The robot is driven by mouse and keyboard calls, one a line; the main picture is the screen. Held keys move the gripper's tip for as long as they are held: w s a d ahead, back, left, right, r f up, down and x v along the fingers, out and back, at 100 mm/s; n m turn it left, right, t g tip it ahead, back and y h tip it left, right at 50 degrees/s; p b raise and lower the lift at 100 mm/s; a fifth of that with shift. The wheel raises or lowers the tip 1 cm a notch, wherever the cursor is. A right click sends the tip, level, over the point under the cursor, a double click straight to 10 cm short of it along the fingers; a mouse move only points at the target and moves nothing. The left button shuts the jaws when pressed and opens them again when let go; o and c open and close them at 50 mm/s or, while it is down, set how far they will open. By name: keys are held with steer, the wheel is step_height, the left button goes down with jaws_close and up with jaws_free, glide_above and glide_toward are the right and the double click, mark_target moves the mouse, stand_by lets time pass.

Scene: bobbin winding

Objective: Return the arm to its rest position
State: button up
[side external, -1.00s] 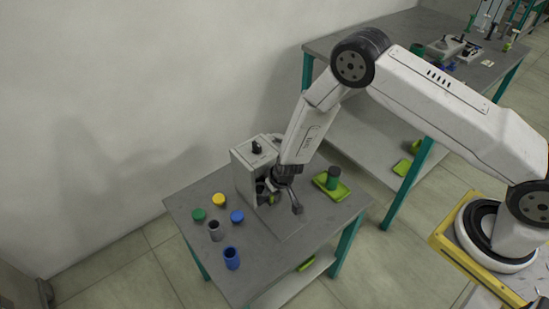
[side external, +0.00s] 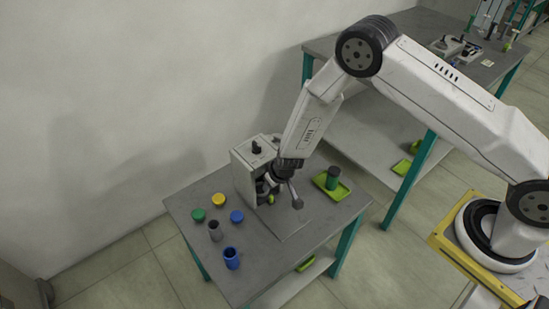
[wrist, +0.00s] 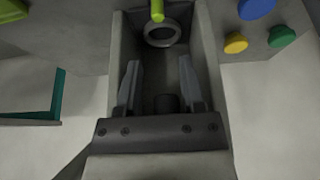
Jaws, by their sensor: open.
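My gripper (side external: 280,180) is at the front of the grey winding machine (side external: 246,158), just above the table, beside the bent crank arm (side external: 294,194). Its jaws are partly hidden in the side view. In the wrist view my gripper (wrist: 160,88) has its two fingers apart, with nothing held between them. A grey ring (wrist: 162,33) with a yellow-green peg (wrist: 157,10) lies ahead of the fingers, apart from them.
A green bobbin (side external: 333,177) stands on a lime tray (side external: 341,192). Yellow (side external: 219,200), green (side external: 198,215) and blue (side external: 237,217) discs, a grey cylinder (side external: 215,232) and a blue cup (side external: 231,259) are at the left. A second table stands behind right.

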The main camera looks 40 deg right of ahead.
mark_target(271, 196)
steer(key=shift+w+f, duration=0.2)
steer(key=shift+f, duration=2.95)
steer(key=shift+r, duration=0.15)
steer(key=shift+s+d+r, duration=0.1)
steer(key=shift+s+r, duration=0.25)
steer(key=shift+r, duration=0.2)
steer(key=s+d+r+g, duration=0.15)
steer(key=s+r, duration=0.25)
steer(key=r, duration=0.5)
steer(key=s+d+r, duration=0.3)
steer(key=r, duration=0.5)
steer(key=s+d+r, duration=0.2)
steer(key=s+r, duration=0.2)
steer(key=r, duration=0.5)
steer(key=s+d+r, duration=0.3)
steer(key=s+r, duration=0.1)
steer(key=s, duration=0.5)
steer(key=shift+d+r, duration=0.15)
steer(key=shift+r, duration=0.1)
steer(key=shift+g, duration=0.25)
